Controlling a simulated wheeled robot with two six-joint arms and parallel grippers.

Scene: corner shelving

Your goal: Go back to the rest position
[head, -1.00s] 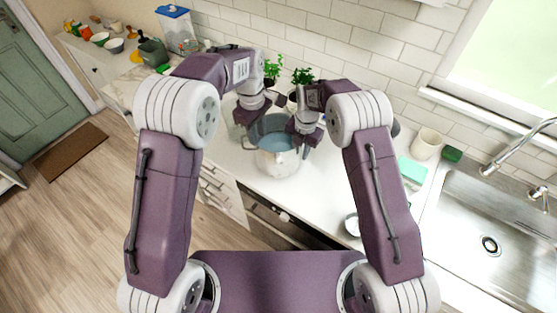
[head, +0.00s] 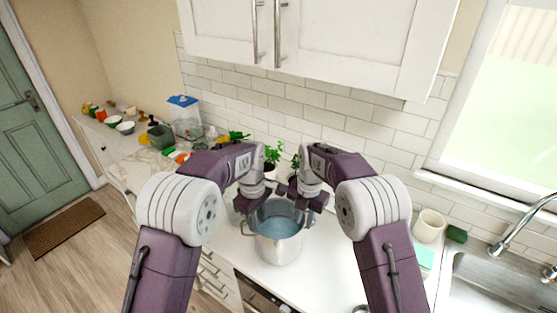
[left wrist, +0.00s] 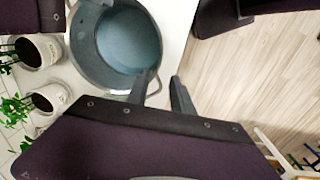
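A metal pot (head: 279,250) stands on the white counter; its open top and grey-blue inside also show in the left wrist view (left wrist: 128,40). My left gripper (head: 249,207) is by the left side of the pot's rim in the head view. My right gripper (head: 313,208) is by the right side of the rim. Its fingertips are too small and dark to read, and I see nothing held in it.
Potted plants (head: 272,157) stand behind the pot by the tiled wall. A white mug (head: 429,226) and a green sponge (head: 456,233) are near the sink (head: 480,283) at right. Bowls (head: 125,127) and a blue-lidded container (head: 185,118) are at left. White cupboards (head: 340,40) hang above.

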